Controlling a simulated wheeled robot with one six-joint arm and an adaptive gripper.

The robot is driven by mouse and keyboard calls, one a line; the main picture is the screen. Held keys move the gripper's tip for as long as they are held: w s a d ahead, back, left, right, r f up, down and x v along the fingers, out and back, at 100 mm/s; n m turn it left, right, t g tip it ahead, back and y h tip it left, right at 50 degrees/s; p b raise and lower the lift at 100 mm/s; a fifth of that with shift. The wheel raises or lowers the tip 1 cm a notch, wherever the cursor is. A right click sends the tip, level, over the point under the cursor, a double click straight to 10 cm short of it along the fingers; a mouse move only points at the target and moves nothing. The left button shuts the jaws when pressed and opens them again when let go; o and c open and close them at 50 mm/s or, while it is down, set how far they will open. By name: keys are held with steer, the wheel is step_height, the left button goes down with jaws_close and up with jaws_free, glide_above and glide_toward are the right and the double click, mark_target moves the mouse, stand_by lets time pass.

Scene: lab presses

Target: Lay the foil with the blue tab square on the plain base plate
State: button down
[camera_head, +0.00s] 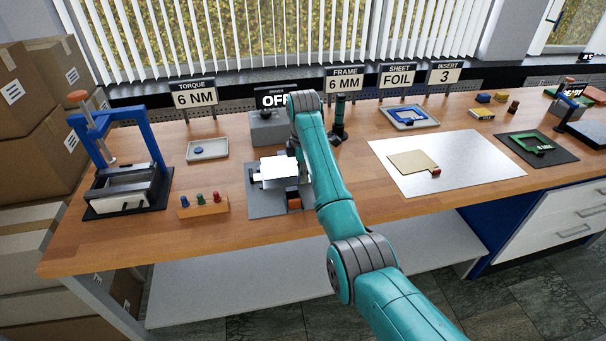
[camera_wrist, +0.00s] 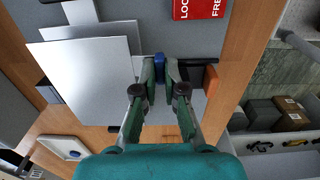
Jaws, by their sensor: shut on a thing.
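The foil is a pale, flat sheet (camera_wrist: 90,75) in the wrist view, left of my gripper. Its blue tab (camera_wrist: 159,66) is between the fingertips of my gripper (camera_wrist: 160,72), which is shut on it. A pale plate (camera_wrist: 112,34) shows past the foil's far edge. The foil covers much of it and looks offset from it; I cannot tell whether they touch. In the head view the white foil (camera_head: 277,168) is over the grey fixture (camera_head: 262,205), and my arm hides the gripper.
A red block with white lettering (camera_wrist: 200,8) and an orange block (camera_wrist: 210,80) are near my gripper. A blue-framed press (camera_head: 125,185), a peg rack (camera_head: 203,207) and a tray (camera_head: 208,150) stand left. A beige sheet with a red tab (camera_head: 410,162) lies right.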

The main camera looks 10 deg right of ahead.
steer(key=shift+f, duration=0.5)
stand_by(0.8)
steer(key=c, duration=1.2)
jaws_free()
